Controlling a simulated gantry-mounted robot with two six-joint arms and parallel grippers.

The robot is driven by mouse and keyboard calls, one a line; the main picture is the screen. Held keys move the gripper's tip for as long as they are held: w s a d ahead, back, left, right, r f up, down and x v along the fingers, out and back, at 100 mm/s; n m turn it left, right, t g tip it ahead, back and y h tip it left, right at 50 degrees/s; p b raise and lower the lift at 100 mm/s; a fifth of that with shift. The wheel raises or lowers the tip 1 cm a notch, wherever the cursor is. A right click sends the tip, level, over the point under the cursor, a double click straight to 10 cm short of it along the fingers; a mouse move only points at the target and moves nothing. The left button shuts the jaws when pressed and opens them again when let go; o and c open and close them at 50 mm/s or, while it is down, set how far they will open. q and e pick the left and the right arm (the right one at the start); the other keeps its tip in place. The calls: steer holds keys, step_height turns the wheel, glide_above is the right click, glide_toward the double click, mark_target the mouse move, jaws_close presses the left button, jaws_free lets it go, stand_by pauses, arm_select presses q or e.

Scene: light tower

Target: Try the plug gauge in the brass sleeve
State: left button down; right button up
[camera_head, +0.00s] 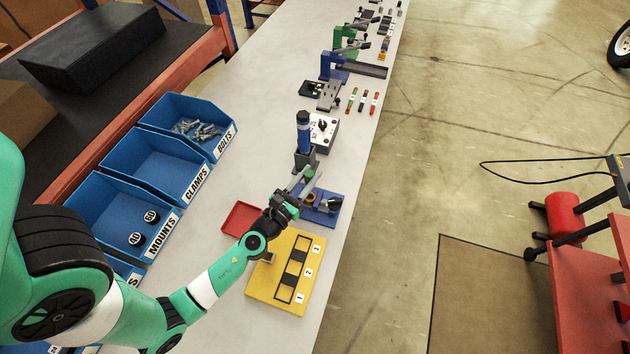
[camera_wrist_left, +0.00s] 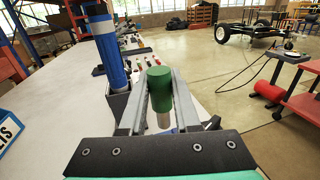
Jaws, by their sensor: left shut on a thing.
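My left gripper (camera_head: 300,183) is shut on the plug gauge (camera_wrist_left: 160,92), above the blue fixture. The gauge has a green handle, upright between the fingers in the left wrist view, with a silver pin below it. In the head view its green part (camera_head: 309,172) shows at the fingertips. A small brass-coloured ring, likely the brass sleeve (camera_head: 311,197), sits on the blue fixture (camera_head: 325,216), partly hidden by the gripper. I cannot tell whether the pin touches the sleeve. My right gripper is not in view.
A blue cylinder (camera_head: 303,132) stands in a grey holder close beyond the gripper. A red tray (camera_head: 240,218) and a yellow numbered block (camera_head: 262,283) lie nearer. Blue bins (camera_head: 140,165) line the left. The bench's right edge is close to the fixture.

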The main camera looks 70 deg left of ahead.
arm_select(q)
steer(key=shift+f, duration=0.1)
step_height(320, 180, down, 4)
steer(key=b, duration=0.4)
steer(key=shift+f+b, duration=1.4)
steer(key=shift+b, duration=0.15)
stand_by(1.7)
steer(key=shift+r, duration=0.2)
stand_by(0.8)
steer(key=shift+r+p, duration=2.35)
steer(key=shift+p, duration=0.2)
